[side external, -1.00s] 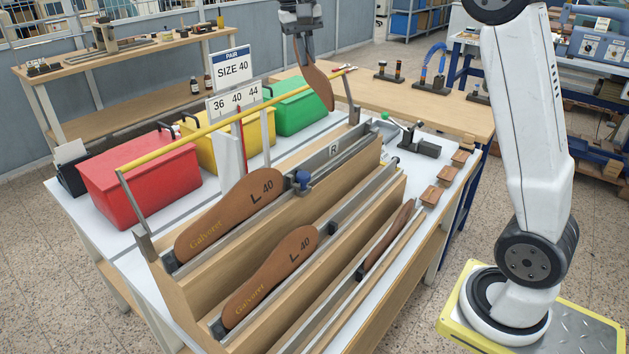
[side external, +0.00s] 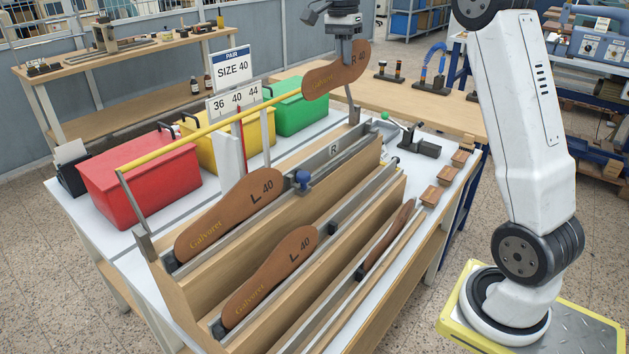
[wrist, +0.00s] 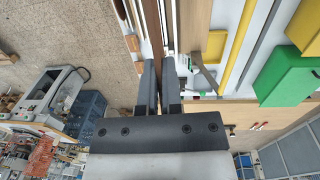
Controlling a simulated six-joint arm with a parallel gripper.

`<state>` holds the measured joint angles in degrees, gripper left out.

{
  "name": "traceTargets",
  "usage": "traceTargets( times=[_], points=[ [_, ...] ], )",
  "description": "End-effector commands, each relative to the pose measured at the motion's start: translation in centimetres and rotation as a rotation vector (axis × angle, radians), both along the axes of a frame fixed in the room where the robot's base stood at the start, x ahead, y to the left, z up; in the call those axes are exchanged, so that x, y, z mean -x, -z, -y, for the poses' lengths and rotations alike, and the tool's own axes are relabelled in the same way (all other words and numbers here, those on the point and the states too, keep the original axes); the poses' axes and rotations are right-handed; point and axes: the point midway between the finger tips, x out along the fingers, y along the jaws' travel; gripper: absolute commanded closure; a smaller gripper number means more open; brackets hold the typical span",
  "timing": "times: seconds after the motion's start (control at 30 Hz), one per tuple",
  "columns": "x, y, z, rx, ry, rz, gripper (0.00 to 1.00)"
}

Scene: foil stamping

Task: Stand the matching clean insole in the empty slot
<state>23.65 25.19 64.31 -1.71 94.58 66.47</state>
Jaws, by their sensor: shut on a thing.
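My gripper (side external: 347,42) is shut on a brown insole (side external: 338,74) marked R 40 with gold lettering. It hangs in the air above the far end of the rack, printed face showing. In the wrist view the insole (wrist: 152,35) is edge-on between the fingers (wrist: 159,88). Another L 40 insole (side external: 270,278) stands in the middle row. A third insole (side external: 388,240) leans in the front row, its marking unreadable.
A yellow bar (side external: 205,132) runs along the rack's back edge, close to the held insole. Red (side external: 140,184), yellow (side external: 215,150) and green (side external: 302,108) bins stand behind it. A PAIR SIZE 40 sign (side external: 232,67) rises there. A small clamp (side external: 420,146) sits right of the rack.

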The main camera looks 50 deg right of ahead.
Motion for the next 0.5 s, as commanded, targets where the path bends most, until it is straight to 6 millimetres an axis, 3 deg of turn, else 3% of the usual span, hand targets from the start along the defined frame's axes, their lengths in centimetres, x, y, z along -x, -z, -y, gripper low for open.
traceTargets(
  times=[0.3, 0.5],
  points=[
    [0.1, 5.0, -0.1, -0.002, -0.002, 0.013, 1.0],
    [0.0, 7.3, 0.0, -0.001, -0.002, 0.023, 1.0]
  ],
)
